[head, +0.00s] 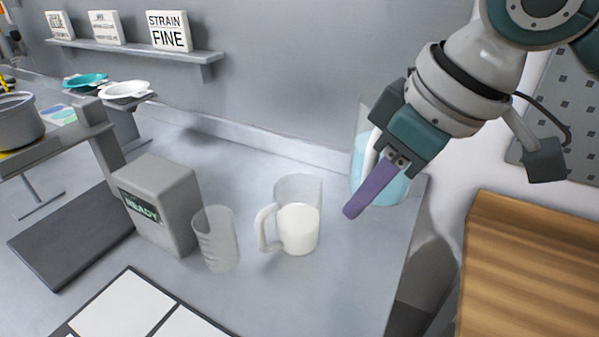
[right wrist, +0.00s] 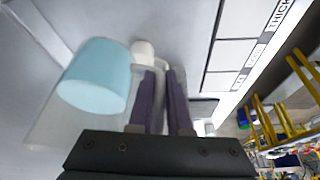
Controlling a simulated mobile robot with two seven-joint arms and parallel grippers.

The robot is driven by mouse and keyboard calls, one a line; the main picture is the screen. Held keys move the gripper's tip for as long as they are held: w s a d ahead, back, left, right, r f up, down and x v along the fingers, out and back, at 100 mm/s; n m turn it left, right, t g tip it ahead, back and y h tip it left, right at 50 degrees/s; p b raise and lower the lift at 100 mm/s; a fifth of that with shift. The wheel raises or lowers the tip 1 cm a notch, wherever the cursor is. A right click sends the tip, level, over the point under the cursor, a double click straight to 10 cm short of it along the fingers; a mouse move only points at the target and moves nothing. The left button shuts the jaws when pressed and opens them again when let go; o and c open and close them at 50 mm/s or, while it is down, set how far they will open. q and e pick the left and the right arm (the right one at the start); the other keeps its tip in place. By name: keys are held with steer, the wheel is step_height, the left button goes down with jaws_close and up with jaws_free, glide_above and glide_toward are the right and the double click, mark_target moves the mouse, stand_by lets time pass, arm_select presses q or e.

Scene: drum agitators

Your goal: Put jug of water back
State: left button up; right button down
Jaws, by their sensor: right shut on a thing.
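The jug of water (head: 400,187) is a clear jug with pale blue water and a whitish handle. It is at the back right corner of the grey counter, partly hidden behind my right gripper (head: 354,208). The right gripper has purple fingers and is shut on the jug's handle. The right wrist view shows the blue water (right wrist: 95,78) to the left of the fingers (right wrist: 160,85). I cannot tell whether the jug's base touches the counter. My left gripper is not in view.
A jug of white liquid (head: 299,230) stands left of my right gripper, with an empty clear beaker (head: 219,243) beside it. A grey box marked READY (head: 160,205) is further left. A wooden surface (head: 530,270) lies at the right, and a wall shelf (head: 140,51) holds signs.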

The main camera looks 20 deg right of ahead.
step_height(320, 180, down, 12)
steer(key=shift+f+b, duration=0.2)
steer(key=shift+b, duration=0.6)
steer(key=shift+f+b, duration=0.45)
steer(key=shift+f, duration=1.7)
steer(key=c, duration=1.3)
jaws_free()
steer(key=shift+f, duration=0.2)
steer(key=o, duration=0.4)
steer(key=shift+o, duration=0.2)
steer(key=shift+r, duration=0.1)
